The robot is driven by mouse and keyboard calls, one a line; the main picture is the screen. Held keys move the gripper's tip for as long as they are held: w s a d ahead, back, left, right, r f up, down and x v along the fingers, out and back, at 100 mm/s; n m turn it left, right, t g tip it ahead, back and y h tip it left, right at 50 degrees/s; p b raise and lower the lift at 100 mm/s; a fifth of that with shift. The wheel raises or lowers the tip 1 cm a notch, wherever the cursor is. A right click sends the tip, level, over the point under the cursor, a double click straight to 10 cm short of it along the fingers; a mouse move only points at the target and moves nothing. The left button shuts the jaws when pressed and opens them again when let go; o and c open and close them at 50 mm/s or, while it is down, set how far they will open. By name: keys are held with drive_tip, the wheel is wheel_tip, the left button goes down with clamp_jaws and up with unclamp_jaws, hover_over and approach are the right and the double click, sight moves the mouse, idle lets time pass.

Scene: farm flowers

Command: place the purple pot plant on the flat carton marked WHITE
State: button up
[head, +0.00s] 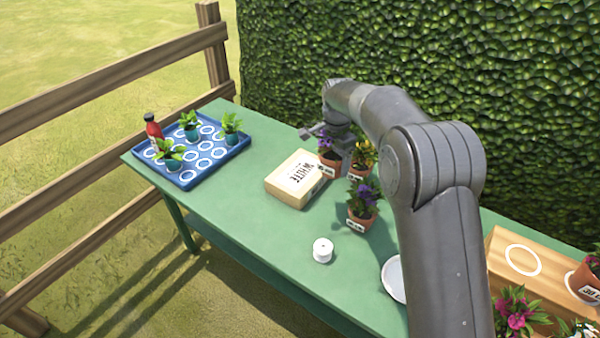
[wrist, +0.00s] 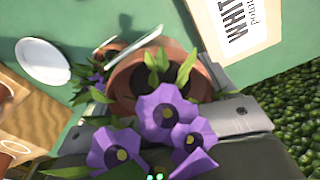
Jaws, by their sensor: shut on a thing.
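My gripper (head: 328,140) is shut on a terracotta pot plant with purple flowers (head: 329,167), just right of the flat carton (head: 294,184) marked WHITE. In the wrist view the held pot (wrist: 122,88) sits between the grey fingers, its purple flowers (wrist: 165,112) close to the camera; the carton (wrist: 238,25) shows at the upper right, apart from the pot. Whether the pot touches the table cannot be told. A second purple-flowered pot (head: 361,217) stands nearer on the table. The carton's visible top is bare.
The green table (head: 265,240) holds a blue tray (head: 187,180) with seedlings and a red bottle (head: 153,129), a white round item (head: 322,250) and a white dish (head: 393,278). A yellow-flowered pot (head: 362,157) stands close right of my gripper. A hedge (head: 400,60) rises behind.

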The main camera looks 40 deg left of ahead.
drive_tip(key=shift+w+r, duration=0.3)
drive_tip(key=shift+w, duration=0.15)
drive_tip(key=shift+w+a, duration=0.1)
drive_tip(key=shift+a, duration=0.1)
hover_over(297, 185)
wheel_tip(297, 185, down, 7)
drive_tip(key=shift+r, duration=0.15)
drive_tip(key=shift+f, duration=2.05)
drive_tip(key=shift+f, duration=0.15)
drive_tip(key=o, duration=1.3)
